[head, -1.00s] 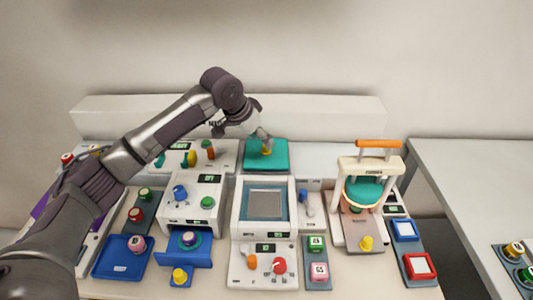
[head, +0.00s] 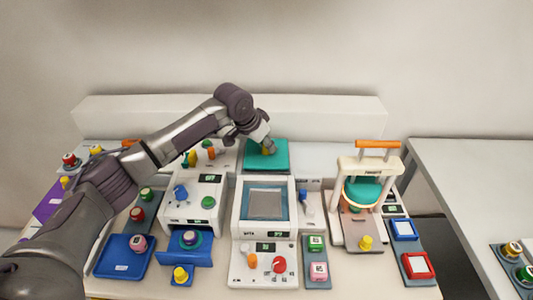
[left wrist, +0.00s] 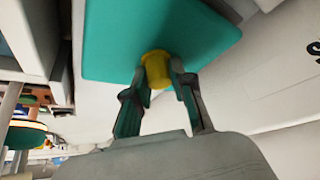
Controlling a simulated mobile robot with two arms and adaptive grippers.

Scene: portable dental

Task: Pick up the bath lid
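The bath lid is a flat teal square (head: 278,160) with a yellow knob (head: 265,150). It lies at the back middle of the bench, behind the bath unit with the blue-rimmed window. The left wrist view shows the teal plate (left wrist: 200,30) and the yellow knob (left wrist: 156,70) close up. My left gripper (head: 264,145) is at the knob. In the left wrist view its fingers (left wrist: 158,76) stand on either side of the knob, very near or touching. Whether they press on it is unclear. My right gripper is not in view.
The bath unit (head: 246,222) stands in front of the lid. A press with an orange handle (head: 377,144) stands to the right. A white dial unit (head: 196,200) and a blue tray (head: 122,268) are on the left. A side table (head: 470,180) is at right.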

